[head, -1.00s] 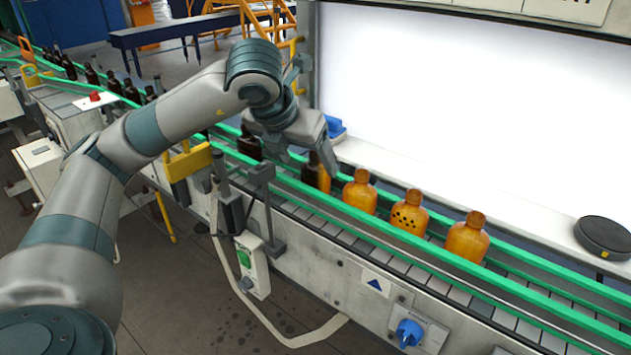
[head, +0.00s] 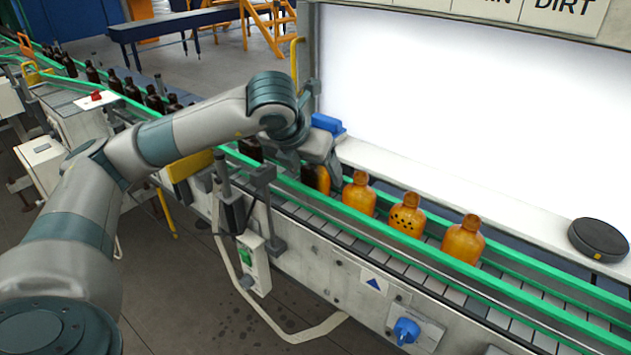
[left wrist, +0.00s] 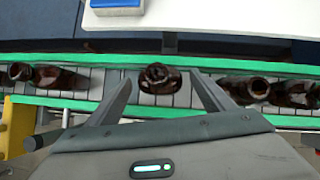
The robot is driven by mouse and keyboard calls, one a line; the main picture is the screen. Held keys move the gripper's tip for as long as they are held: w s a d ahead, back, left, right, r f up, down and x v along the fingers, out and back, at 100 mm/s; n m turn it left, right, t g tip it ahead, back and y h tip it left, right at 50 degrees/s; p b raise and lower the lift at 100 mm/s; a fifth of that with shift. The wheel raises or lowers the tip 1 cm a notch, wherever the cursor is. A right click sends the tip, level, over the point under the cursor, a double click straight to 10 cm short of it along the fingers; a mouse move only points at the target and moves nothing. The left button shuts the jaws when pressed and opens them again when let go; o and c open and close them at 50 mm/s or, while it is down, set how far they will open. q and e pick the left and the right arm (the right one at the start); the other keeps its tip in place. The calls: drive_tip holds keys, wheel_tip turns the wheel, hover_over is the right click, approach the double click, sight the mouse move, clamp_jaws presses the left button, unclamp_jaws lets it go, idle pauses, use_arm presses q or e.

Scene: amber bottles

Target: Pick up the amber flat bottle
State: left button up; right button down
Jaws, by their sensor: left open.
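Several amber bottles stand upright in a row on the conveyor in the head view: a partly hidden one (head: 321,181), a plain one (head: 359,194), one with dark spots (head: 406,216), and another plain one (head: 463,240). My left gripper (head: 326,172) is over the partly hidden bottle and covers part of it. In the left wrist view the open left gripper (left wrist: 161,84) has a finger on each side of a dark-looking bottle (left wrist: 158,77), seen from above. I cannot tell whether the fingers touch it. My right gripper is not in view.
Green guide rails (head: 430,258) run along the conveyor. A bright panel (head: 480,110) stands behind it, with a black disc (head: 599,239) on its ledge. Neighbouring bottles (left wrist: 247,89) stand to the right, another (left wrist: 47,76) to the left. A blue object (head: 327,123) lies behind the gripper.

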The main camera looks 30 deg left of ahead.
use_arm(q)
drive_tip(key=c, duration=1.2)
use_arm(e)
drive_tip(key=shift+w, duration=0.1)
use_arm(q)
drive_tip(key=shift+r, duration=0.1)
